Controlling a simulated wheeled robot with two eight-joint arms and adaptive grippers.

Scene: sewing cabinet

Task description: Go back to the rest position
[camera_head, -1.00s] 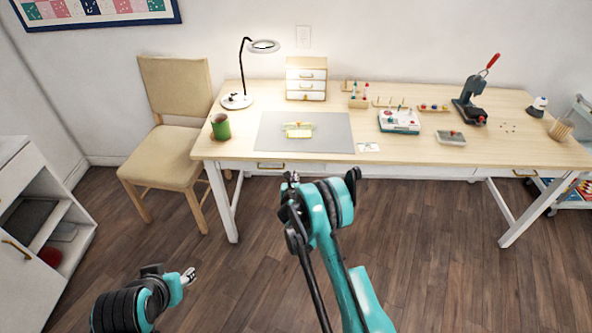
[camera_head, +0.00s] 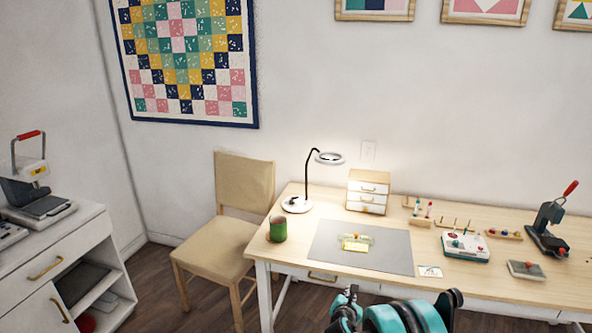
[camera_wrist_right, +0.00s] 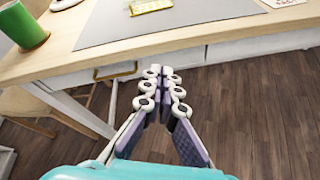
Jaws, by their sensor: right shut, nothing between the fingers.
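My right gripper (camera_wrist_right: 162,88) shows in the right wrist view with its fingers together and nothing between them. It is in front of the table's front edge, over the wooden floor, apart from the table and the drawer handle. In the head view my right arm shows only as teal and black links at the bottom edge. My left gripper is in neither current view. The sewing table (camera_head: 285,255) carries a grey mat (camera_head: 330,258) with a small yellow-green item (camera_head: 356,243) on it.
A green mug (camera_head: 278,228) stands near the table's left end, beside a ring lamp (camera_head: 296,204) and a small drawer unit (camera_head: 367,191). A beige chair (camera_head: 215,250) is left of the table. A white cabinet (camera_head: 60,245) stands at far left.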

